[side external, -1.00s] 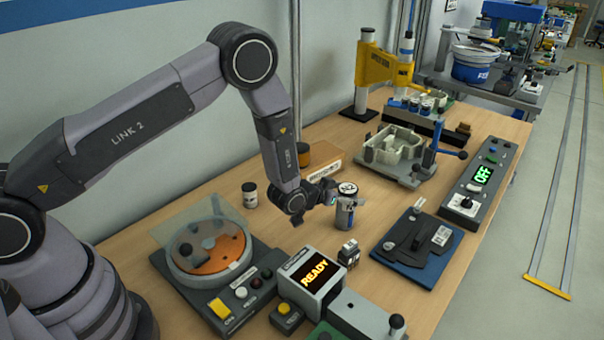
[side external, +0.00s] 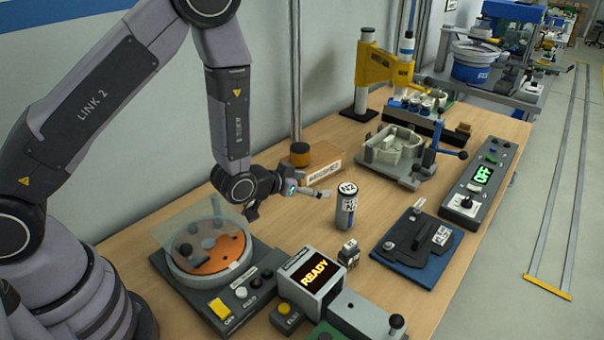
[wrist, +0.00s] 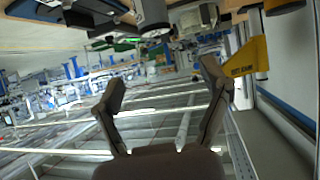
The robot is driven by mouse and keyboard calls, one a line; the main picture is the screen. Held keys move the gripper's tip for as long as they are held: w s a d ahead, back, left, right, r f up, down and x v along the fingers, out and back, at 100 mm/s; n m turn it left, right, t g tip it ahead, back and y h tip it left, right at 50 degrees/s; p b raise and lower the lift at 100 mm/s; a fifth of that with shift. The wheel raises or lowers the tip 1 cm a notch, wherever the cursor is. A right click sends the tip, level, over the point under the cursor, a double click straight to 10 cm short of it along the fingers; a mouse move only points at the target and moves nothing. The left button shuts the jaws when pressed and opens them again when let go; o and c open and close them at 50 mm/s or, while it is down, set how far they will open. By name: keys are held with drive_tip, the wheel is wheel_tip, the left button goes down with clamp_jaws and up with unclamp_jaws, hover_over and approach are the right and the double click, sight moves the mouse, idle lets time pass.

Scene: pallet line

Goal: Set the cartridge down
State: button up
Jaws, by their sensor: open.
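The cartridge (side external: 346,206), a grey-blue can with a white band marked N2, stands upright on the wooden bench in the side external view. My gripper (side external: 325,192) is to its left, pointing toward it, with a small gap between them. In the wrist view my gripper (wrist: 163,77) has its two fingers spread with nothing between them. A grey cylindrical shape at the top of the wrist view may be the cartridge, but I cannot tell for sure.
A small dark block (side external: 348,252) stands in front of the cartridge. A blue plate fixture (side external: 417,238) lies to its right and a cardboard box (side external: 318,176) behind. The READY unit (side external: 312,277) and round orange-disc device (side external: 210,250) are nearer. Bare bench surrounds the cartridge.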

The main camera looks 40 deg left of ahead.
drive_tip(key=s+a+r+n+g, duration=0.1)
drive_tip(key=s+a+r, duration=0.25)
drive_tip(key=r, duration=0.55)
drive_tip(key=s+a+r+g, duration=0.2)
drive_tip(key=s+a+r, duration=0.15)
drive_tip(key=r, duration=0.55)
drive_tip(key=s+a+r+g, duration=0.1)
drive_tip(key=s+r, duration=0.1)
drive_tip(key=s, duration=0.5)
drive_tip(key=s+a+r+g+y, duration=0.1)
drive_tip(key=s+a+r, duration=0.1)
drive_tip(key=s, duration=0.6)
drive_tip(key=s+a+r+g+y, duration=0.1)
drive_tip(key=s+r, duration=0.2)
drive_tip(key=s, duration=0.5)
drive_tip(key=shift+s+a+r+n+g, duration=0.15)
drive_tip(key=shift+s+a+n+g, duration=0.15)
drive_tip(key=shift+a+n, duration=0.1)
